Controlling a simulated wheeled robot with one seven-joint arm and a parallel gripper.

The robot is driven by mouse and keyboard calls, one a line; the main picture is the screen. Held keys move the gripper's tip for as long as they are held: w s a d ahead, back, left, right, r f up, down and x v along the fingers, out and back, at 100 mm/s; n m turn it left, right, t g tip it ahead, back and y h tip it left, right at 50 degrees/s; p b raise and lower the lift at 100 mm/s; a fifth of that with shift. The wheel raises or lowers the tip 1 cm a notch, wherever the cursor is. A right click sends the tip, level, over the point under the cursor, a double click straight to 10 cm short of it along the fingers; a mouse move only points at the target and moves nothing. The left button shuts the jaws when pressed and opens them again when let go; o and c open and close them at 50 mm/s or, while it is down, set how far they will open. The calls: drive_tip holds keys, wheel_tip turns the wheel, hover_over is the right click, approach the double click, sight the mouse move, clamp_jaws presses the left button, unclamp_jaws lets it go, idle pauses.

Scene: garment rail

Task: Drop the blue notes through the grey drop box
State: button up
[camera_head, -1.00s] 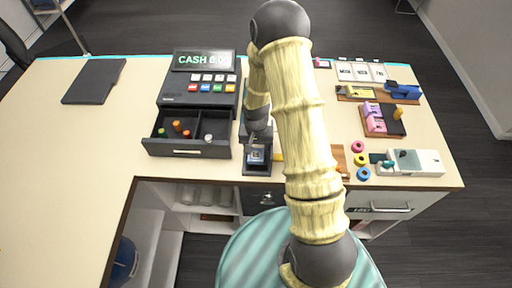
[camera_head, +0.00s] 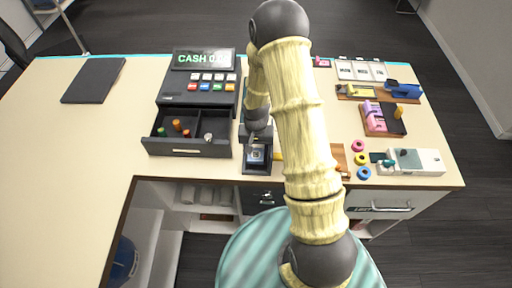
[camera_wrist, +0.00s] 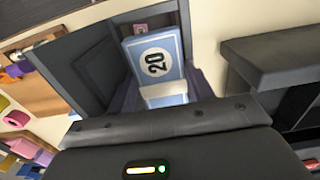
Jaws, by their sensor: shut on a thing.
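The grey drop box (camera_head: 256,168) stands at the counter's front edge, right of the cash drawer. In the wrist view the dark walls of the box (camera_wrist: 88,68) stand around and behind the notes. In the head view the notes (camera_head: 256,155) show small at the box, below my gripper (camera_head: 257,142). How deep they sit in it I cannot tell. A small pink piece (camera_wrist: 140,29) shows behind the notes.
The cash register (camera_head: 199,92) and its open drawer (camera_head: 187,151) with coloured rolls stand close to the left. To the right are tape rings (camera_head: 362,173), a card machine (camera_head: 418,162) and a pink-and-purple stand (camera_head: 380,122). The counter's left part is mostly clear.

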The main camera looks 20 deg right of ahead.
drive_tip(key=shift+f, duration=0.1)
idle(0.5)
idle(0.3)
drive_tip(key=o, duration=0.9)
drive_tip(key=shift+c, duration=0.2)
drive_tip(key=shift+o, duration=1)
drive_tip(key=shift+a, duration=0.1)
drive_tip(key=shift+d, duration=0.2)
drive_tip(key=shift+s, duration=0.1)
drive_tip(key=shift+r+p, duration=1.65)
drive_tip(key=shift+r, duration=0.9)
